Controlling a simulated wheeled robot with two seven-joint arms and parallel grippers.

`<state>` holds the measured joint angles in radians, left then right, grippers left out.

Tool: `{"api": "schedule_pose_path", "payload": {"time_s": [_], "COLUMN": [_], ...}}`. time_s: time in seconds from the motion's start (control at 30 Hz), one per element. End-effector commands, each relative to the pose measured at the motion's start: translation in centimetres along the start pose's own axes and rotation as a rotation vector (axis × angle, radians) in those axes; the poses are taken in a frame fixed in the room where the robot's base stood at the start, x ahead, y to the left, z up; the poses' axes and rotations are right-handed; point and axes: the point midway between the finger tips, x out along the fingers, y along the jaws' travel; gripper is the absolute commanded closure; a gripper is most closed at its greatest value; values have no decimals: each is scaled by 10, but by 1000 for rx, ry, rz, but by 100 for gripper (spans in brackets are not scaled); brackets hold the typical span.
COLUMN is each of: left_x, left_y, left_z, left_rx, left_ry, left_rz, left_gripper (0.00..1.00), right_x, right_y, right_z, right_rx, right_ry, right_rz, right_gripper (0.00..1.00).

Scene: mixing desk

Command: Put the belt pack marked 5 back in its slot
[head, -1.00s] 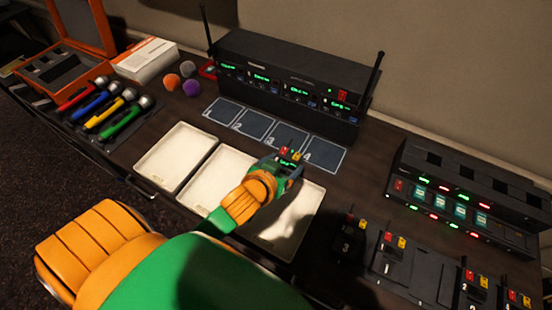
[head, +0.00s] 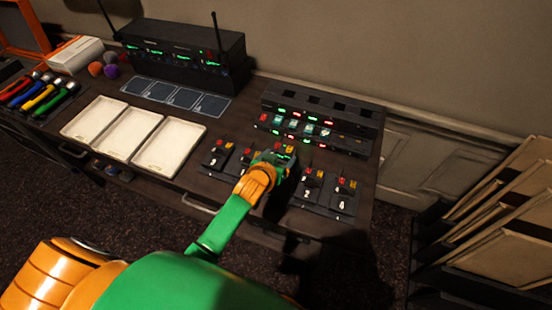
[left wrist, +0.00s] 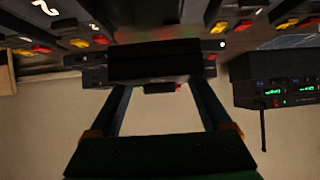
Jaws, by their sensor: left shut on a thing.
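My left gripper (head: 273,167) is shut on a dark belt pack (head: 285,155) with a lit green display. It also shows in the left wrist view as a black block (left wrist: 155,62) between the two fingers. Its number is not readable. The gripper holds it over the middle of a row of belt packs, with pack 3 (head: 214,154) to the left and packs 2 (head: 309,188) and 4 (head: 342,199) to the right. The arm and hand hide the spot beneath, so I cannot tell whether the pack touches anything. My right gripper is not in view.
A dark charger unit (head: 325,103) with red and green lights stands just behind the row. White trays (head: 166,148), a pad of numbered squares (head: 175,96) and a receiver with antennas (head: 185,55) lie to the left. The desk's right edge is near pack 4.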

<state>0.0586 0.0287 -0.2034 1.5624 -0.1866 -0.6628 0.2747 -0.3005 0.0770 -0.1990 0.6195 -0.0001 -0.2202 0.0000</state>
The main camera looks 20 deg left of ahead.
Motion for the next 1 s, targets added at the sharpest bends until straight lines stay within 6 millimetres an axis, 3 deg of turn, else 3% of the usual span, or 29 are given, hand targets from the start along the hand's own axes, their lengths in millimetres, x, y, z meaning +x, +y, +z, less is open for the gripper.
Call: {"api": "schedule_pose_path", "payload": {"time_s": [0.27, 0.67, 1.0], "left_x": [8, 35, 38], "left_y": [1, 1, 1], "left_z": [10, 50, 54], "left_rx": [0, -1, 0], "left_ry": [2, 1, 1], "left_rz": [2, 2, 2], "left_gripper": [81, 81, 81], "right_x": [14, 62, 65], "right_y": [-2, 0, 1], "right_z": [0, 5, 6], "right_rx": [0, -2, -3], "right_ry": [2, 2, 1], "right_rz": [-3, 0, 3], "right_gripper": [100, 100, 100]}}
